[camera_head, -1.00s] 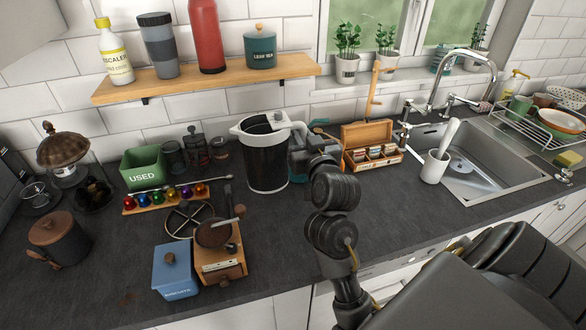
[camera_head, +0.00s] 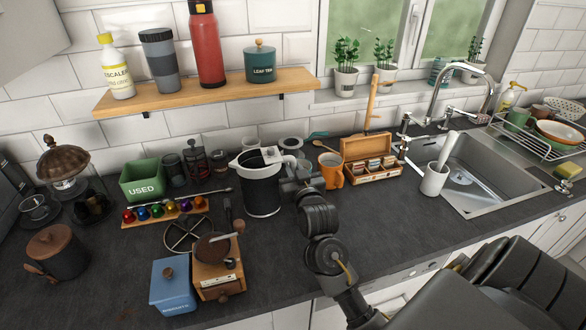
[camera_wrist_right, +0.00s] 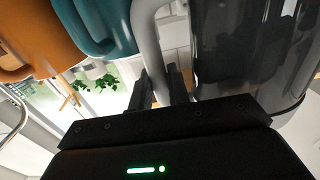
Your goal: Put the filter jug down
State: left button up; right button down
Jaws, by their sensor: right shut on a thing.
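The filter jug (camera_head: 262,192) is dark and see-through with a white rim and handle. It is upright at the middle of the worktop, its base at or very near the surface; I cannot tell if it touches. In the right wrist view the dark jug body (camera_wrist_right: 235,50) fills the upper right. My right gripper (camera_head: 291,187) is at the jug's right side, shut on the white handle (camera_wrist_right: 148,35), which shows between its fingers (camera_wrist_right: 162,88). My left gripper is not in view.
An orange mug (camera_head: 331,170) stands right of the jug, near a wooden box (camera_head: 368,150). A wooden grinder (camera_head: 218,270), a blue tin (camera_head: 173,287) and a row of coloured capsules (camera_head: 165,211) are to the left. The worktop (camera_head: 270,255) in front of the jug is clear.

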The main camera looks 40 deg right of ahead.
jog(key=c, duration=1.8)
grip_release()
jog(key=shift+f, duration=0.25)
jog(key=o, duration=0.5)
jog(key=shift+r, duration=0.1)
jog(key=shift+c, duration=0.2)
